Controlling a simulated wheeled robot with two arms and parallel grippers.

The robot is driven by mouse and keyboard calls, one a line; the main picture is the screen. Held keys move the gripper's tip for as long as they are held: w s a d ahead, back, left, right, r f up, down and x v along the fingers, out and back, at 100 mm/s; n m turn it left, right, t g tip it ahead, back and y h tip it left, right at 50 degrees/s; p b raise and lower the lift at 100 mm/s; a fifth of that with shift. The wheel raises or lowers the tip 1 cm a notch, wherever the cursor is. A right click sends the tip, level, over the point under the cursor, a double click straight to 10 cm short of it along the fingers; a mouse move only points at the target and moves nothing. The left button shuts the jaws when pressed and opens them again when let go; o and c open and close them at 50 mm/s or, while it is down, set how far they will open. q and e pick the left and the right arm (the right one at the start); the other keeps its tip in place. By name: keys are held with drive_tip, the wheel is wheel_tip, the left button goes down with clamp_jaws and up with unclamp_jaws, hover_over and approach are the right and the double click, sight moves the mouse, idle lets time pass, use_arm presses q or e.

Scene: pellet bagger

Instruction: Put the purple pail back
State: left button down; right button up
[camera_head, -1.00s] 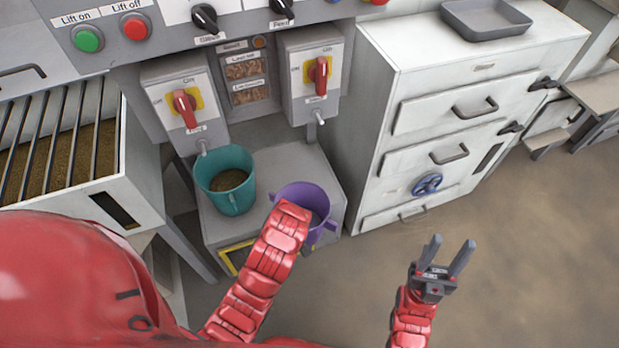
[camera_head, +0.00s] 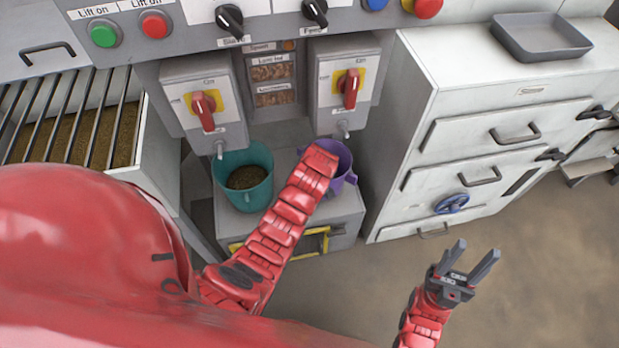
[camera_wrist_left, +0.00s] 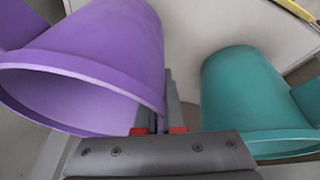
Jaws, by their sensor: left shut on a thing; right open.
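The purple pail (camera_head: 344,164) is at the back right of the grey stand, close below the right spout. My left arm covers part of it, and I cannot tell whether its base touches the stand. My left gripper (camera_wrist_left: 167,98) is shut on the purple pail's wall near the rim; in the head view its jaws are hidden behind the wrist. The purple pail also shows large at the left of the left wrist view (camera_wrist_left: 110,45). My right gripper (camera_head: 474,257) is open and empty, over the floor at the lower right.
A teal pail (camera_head: 243,193) with brown pellets stands just left of the purple one, under the left spout (camera_head: 219,150). The right spout (camera_head: 345,132) hangs close above. A white cabinet (camera_head: 405,150) stands to the right. The floor (camera_head: 540,260) at the right is clear.

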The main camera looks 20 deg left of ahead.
use_arm(q)
drive_tip(key=shift+w+a+f, duration=0.15)
drive_tip(key=shift+w+f, duration=0.05)
drive_tip(key=shift+w, duration=0.55)
wheel_tip(320, 180, down, 3)
drive_tip(key=shift+f, duration=0.15)
drive_tip(key=shift+f, duration=0.25)
drive_tip(key=c, duration=1)
unclamp_jaws()
drive_tip(key=shift+r, duration=0.1)
drive_tip(key=shift+s, duration=0.1)
